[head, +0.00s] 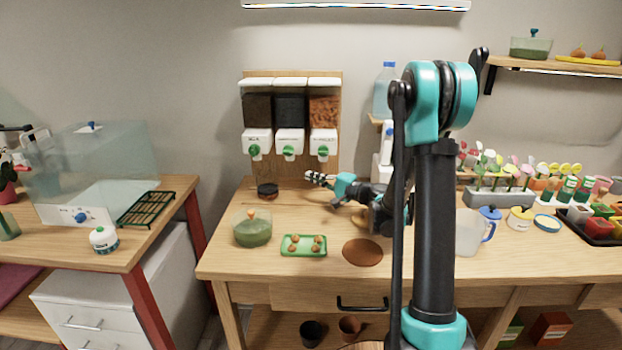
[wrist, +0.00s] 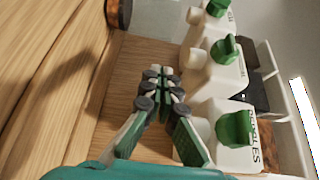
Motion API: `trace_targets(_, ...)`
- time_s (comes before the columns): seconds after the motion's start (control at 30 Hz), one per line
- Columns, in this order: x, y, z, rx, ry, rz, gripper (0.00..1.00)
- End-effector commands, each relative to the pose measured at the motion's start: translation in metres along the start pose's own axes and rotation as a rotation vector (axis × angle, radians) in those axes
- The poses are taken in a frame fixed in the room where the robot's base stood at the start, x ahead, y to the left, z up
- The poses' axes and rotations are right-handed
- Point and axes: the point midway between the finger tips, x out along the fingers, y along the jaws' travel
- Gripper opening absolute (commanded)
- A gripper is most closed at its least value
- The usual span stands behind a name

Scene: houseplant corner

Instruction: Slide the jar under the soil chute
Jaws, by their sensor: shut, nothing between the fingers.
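A clear glass jar with a dark layer in its bottom (head: 267,190) stands on the table below the left side of the dispenser rack. It shows partly cut off at the top of the wrist view (wrist: 155,14). The left dispenser, with dark brown fill (head: 257,142), has a green knob, and the jar stands slightly right of that knob in the head view. I cannot tell whether it is exactly under the outlet. My gripper (head: 309,176) is shut and empty, low over the table to the right of the jar and apart from it. Its fingertips meet in the wrist view (wrist: 160,76).
The middle dispenser (head: 289,143) and the pebble dispenser (head: 323,142) hang beside the left one. In front stand a green lidded bowl (head: 252,231), a green tray with small round items (head: 303,252) and a brown disc (head: 362,252). The tabletop between tray and rack is clear.

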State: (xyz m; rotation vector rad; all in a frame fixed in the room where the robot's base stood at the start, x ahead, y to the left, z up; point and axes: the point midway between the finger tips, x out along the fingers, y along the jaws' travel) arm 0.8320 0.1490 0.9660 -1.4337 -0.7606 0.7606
Motion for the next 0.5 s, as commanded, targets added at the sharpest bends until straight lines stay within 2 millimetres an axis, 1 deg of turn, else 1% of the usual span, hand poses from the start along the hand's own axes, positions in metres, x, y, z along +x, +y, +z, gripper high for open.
trace_targets(0.03,0.012,0.0,0.001,0.0,-0.004,0.0,0.0)
trace_targets(0.3,0.065,0.0,0.001,0.0,-0.002,0.0,0.0)
trace_targets(0.33,0.07,0.0,0.001,0.0,-0.003,0.0,0.0)
trace_targets(0.5,0.086,0.0,0.019,0.0,-0.002,0.0,0.0)
